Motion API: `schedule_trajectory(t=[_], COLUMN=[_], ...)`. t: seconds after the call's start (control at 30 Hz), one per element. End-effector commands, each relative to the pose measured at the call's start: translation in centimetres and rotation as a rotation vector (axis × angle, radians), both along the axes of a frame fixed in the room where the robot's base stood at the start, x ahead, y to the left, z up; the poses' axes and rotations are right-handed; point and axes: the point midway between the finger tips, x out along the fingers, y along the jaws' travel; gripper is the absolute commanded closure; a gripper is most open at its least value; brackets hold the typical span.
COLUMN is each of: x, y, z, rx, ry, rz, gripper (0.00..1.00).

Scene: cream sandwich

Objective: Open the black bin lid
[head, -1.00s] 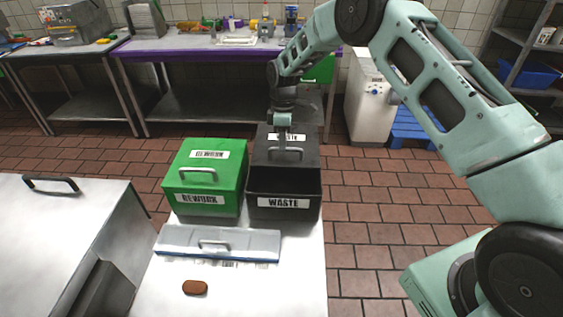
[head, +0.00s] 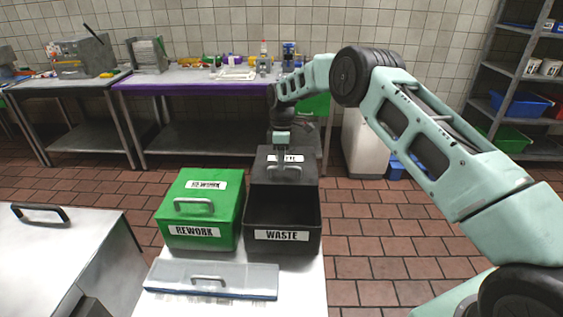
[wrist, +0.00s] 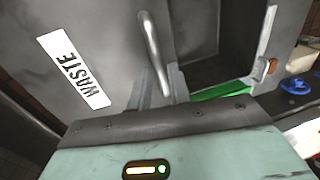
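The black bin (head: 287,243), labelled WASTE, stands on the white table right of the green bin. Its black lid (head: 262,165) is raised at the back, and the dark interior shows in front of it. The lid and its WASTE label also fill the left of the wrist view (wrist: 110,45). The lid's metal handle (wrist: 152,45) runs down between the two grey fingers of my gripper (wrist: 161,88). The fingers sit close on either side of the handle's lower end and appear shut on it. In the head view my gripper (head: 283,160) reaches the lid from above.
The green REWORK bin (head: 200,208) stands shut on the left. A flat lidded tray (head: 212,279) lies in front of both bins. A steel cabinet (head: 75,250) is at far left. A purple-edged worktable (head: 200,85) stands behind; tiled floor at right is open.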

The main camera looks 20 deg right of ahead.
Motion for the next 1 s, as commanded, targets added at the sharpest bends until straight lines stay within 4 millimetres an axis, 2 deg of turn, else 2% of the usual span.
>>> schedule_trajectory(t=[0.33, 0.47, 0.67, 1.0], x=[0.0, 0.2, 1.0, 2.3], y=[0.0, -0.1, -0.4, -0.9], z=[0.1, 0.8, 4.4, 12.0], rx=[0.0, 0.001, 0.0, 0.0], ry=[0.0, -0.001, -0.005, -0.004], rz=[0.0, 0.0, -0.001, 0.0], gripper=[0.66, 0.66, 0.66, 0.66])
